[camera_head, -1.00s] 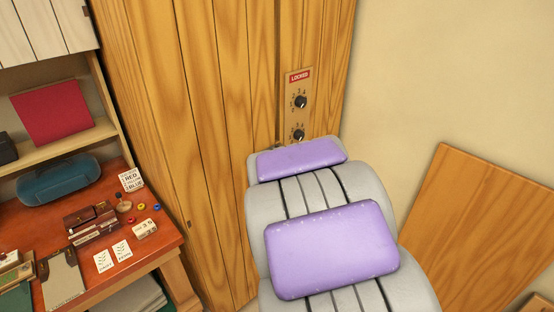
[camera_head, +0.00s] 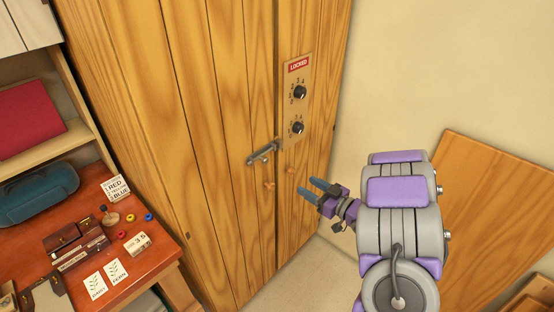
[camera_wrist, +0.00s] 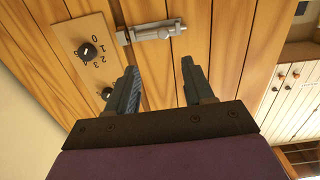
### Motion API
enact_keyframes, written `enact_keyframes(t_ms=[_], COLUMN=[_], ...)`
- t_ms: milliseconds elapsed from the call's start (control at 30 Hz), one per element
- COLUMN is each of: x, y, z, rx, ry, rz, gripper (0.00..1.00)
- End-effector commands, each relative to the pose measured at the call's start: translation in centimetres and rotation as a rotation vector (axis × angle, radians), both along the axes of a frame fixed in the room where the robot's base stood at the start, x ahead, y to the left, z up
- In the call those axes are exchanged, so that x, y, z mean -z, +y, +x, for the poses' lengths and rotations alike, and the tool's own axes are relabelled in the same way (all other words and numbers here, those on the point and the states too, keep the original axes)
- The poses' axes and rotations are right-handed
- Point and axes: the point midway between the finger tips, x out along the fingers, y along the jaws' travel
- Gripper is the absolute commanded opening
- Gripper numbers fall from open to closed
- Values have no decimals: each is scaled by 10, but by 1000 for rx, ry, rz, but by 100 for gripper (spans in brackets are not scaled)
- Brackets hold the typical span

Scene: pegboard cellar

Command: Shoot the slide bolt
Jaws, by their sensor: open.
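The slide bolt (camera_head: 264,152) is a grey metal bolt mounted across the gap between the two wooden cabinet doors. In the wrist view the bolt (camera_wrist: 152,33) lies beyond my fingertips, near the top, with a small knob on it. My gripper (camera_head: 311,188) is open and empty, to the right of and below the bolt in the head view, apart from it. Its two dark fingers (camera_wrist: 159,66) point toward the doors. A panel (camera_head: 297,97) with two black dials and a red "LOCKED" sign (camera_head: 298,65) is on the right door.
Two wooden knobs (camera_head: 269,185) sit below the bolt. A desk (camera_head: 150,258) with cards, small boxes and coloured pieces stands at the left. A wooden board (camera_head: 480,200) leans against the wall at the right. Floor shows before the doors.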

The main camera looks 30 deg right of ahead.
Motion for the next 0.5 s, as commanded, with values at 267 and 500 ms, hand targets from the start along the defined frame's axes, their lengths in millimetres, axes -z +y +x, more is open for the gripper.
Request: enact_keyframes(t_ms=[267, 500], x=[-1, 0], y=[6, 19], z=[6, 41], rx=[-21, -22], ry=[-32, -31], rz=[41, 40], gripper=[52, 52])
